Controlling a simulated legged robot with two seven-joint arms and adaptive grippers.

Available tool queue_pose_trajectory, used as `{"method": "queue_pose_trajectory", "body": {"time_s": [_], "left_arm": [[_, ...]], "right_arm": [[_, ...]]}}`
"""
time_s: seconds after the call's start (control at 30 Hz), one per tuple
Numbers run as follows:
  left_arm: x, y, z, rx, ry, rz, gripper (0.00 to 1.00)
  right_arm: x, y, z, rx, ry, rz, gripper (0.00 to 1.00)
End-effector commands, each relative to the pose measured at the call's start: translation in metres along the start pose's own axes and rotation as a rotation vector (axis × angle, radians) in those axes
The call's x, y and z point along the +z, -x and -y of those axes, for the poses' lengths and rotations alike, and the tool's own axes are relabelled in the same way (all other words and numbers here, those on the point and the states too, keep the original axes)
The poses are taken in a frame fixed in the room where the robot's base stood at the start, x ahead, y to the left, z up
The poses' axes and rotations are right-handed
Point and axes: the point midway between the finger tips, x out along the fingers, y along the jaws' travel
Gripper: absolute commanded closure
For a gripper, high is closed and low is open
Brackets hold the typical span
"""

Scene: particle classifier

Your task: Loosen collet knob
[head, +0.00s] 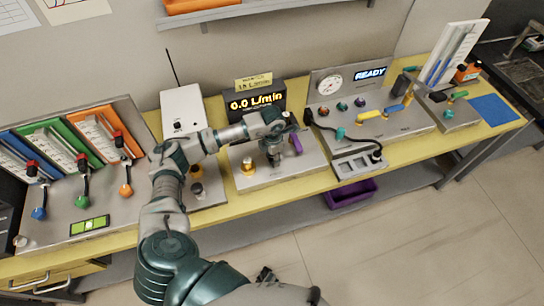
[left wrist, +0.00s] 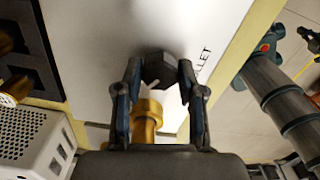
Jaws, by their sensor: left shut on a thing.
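My left gripper (head: 273,156) reaches down onto the collet plate (head: 309,164) at the middle of the bench. The left wrist view shows the same gripper (left wrist: 160,95) with its fingers on both sides of a dark faceted collet knob (left wrist: 158,68). The fingers are shut on the knob. A brass cylinder (left wrist: 146,115) and a pale piece show between the fingers, close to the knob. Part of the word "COLLET" is printed on the plate beside it. In the head view the gripper hides the knob. A small dark shape at the bottom may be my right gripper; its jaws are not readable.
A purple hook-shaped part (head: 296,144) stands close to the right of the gripper. The flow display (head: 257,101) is behind and a white box (head: 183,110) is to the left. A panel with a black cable (head: 335,134) lies to the right. A purple bin (head: 350,194) sits below.

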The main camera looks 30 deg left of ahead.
Motion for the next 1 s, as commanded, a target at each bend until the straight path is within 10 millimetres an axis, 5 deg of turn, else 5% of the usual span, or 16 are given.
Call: {"method": "queue_pose_trajectory", "body": {"time_s": [0.5, 1.0], "left_arm": [[0.002, 0.003, -0.002, 0.002, 0.407, 0.009, 0.96], [0.003, 0.003, -0.003, 0.004, 0.531, 0.012, 0.96]], "right_arm": [[0.035, -0.006, -0.003, 0.004, 0.007, 0.021, 1.0], [0.046, -0.008, -0.003, 0.004, 0.009, 0.025, 1.0]]}}
